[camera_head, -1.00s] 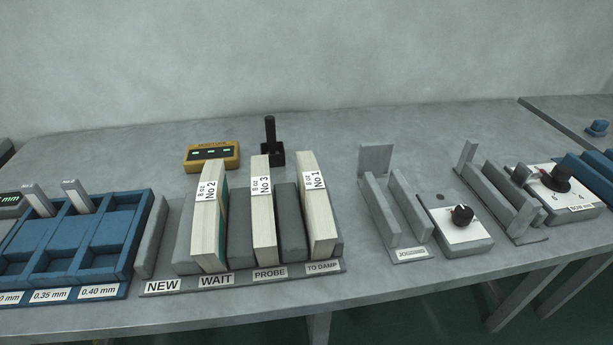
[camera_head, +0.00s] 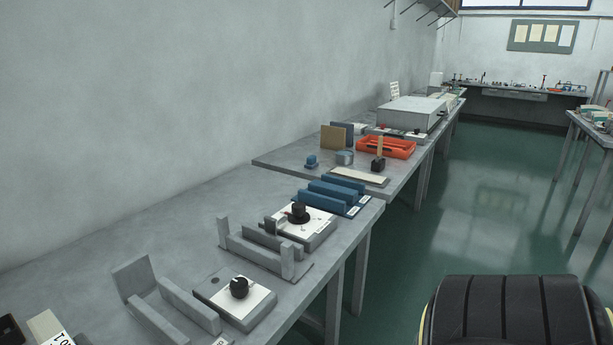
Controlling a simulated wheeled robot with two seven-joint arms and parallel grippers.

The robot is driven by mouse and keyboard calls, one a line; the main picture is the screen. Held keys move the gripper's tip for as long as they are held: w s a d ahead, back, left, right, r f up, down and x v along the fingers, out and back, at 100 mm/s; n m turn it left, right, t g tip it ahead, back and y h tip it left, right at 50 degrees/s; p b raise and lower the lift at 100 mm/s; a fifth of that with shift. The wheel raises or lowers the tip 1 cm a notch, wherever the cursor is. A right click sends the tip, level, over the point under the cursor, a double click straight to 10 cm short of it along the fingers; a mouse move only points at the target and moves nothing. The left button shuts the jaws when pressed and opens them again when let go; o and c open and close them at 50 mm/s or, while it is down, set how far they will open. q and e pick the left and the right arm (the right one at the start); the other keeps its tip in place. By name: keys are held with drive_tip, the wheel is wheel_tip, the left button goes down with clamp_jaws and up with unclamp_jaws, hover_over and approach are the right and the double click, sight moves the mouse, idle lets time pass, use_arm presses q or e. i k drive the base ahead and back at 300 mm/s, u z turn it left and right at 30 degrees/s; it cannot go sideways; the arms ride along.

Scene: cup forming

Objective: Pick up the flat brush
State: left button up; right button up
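I cannot make out a flat brush for certain. Neither of my grippers shows in the camera_head view.
The near table holds a grey fixture (camera_head: 165,303), a black-knob box (camera_head: 238,301), another knob box (camera_head: 306,222) and blue ribbed blocks (camera_head: 335,193). A large grey box (camera_head: 411,112) stands beyond the orange tray. Green floor (camera_head: 465,215) lies open at right.

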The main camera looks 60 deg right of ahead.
sight(378, 159)
drive_tip(key=z, duration=2.35)
